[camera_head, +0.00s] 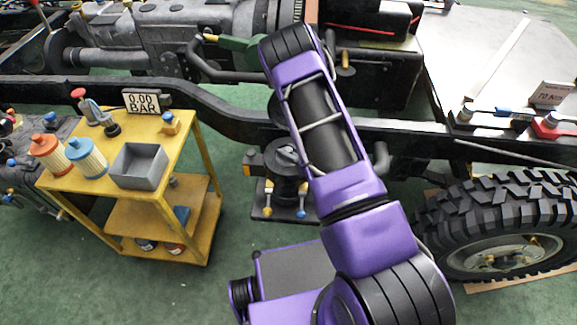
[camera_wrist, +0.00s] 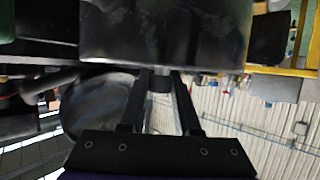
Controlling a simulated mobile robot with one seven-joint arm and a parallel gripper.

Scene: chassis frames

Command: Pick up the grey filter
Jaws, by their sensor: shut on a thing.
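In the wrist view my gripper (camera_wrist: 162,74) reaches up from the bottom, its two dark fingers close together at the tips. They are shut on the small dark neck of a smooth, dark grey body at the top, which looks like the grey filter (camera_wrist: 165,30). Its upper end is cut off by the picture edge. In the head view my purple arm hides the gripper. I cannot tell there whether the filter is visible. A dark round canister (camera_head: 288,187) stands beside the arm, below the chassis rail, over a plate with blue and yellow knobs.
The black chassis rail (camera_head: 225,109) crosses behind my arm.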

